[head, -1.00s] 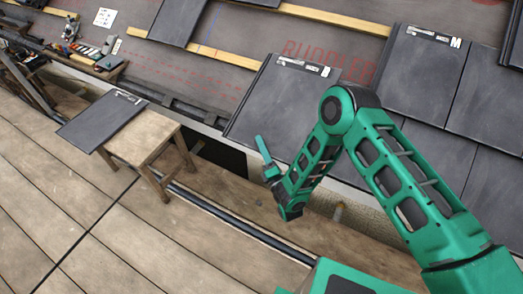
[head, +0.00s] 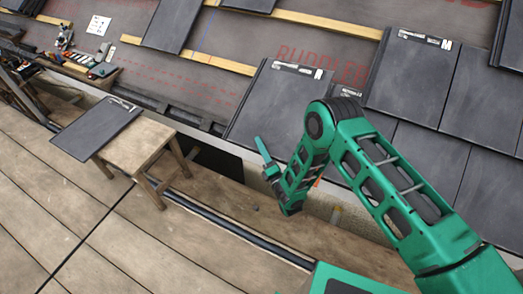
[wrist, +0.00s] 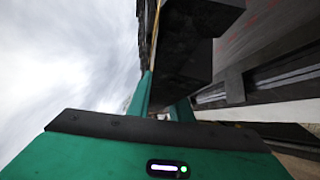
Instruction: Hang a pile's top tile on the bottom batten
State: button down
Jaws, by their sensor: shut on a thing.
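A dark grey tile (head: 275,105) with a pale label strip at its top lies on the roof slope at the lower edge. Its top edge is in line with the lowest wooden batten in view (head: 215,60), which runs left from it; contact there is hidden. My gripper (head: 267,160) is at this tile's lower edge and appears shut on it. In the wrist view a dark slab (wrist: 185,65) rises from between the green fingers. Another dark tile (head: 98,127) lies on a wooden stool (head: 150,148), overhanging its left side.
Laid tiles (head: 415,75) cover the roof to the right, close to my arm. Another tile (head: 172,25) hangs higher at the left. A tool tray (head: 85,68) stands beyond the stool. The plank floor (head: 60,225) is clear at lower left.

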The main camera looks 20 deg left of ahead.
jog(key=shift+w+d+f, duration=0.1)
jog(key=shift+w+f, duration=0.1)
jog(key=shift+w, duration=0.8)
jog(key=shift+w+d+f, duration=0.1)
jog(key=shift+w+f, duration=0.1)
jog(key=shift+w, duration=0.75)
jog(key=shift+w+f, duration=0.55)
jog(key=shift+f, duration=0.25)
jog(key=shift+w+f, duration=0.5)
jog(key=shift+f, duration=0.25)
jog(key=shift+w+f, duration=0.55)
jog(key=shift+f, duration=0.25)
jog(key=shift+m, duration=0.6)
jog(key=shift+s+d+r, duration=0.1)
jog(key=shift+d, duration=0.1)
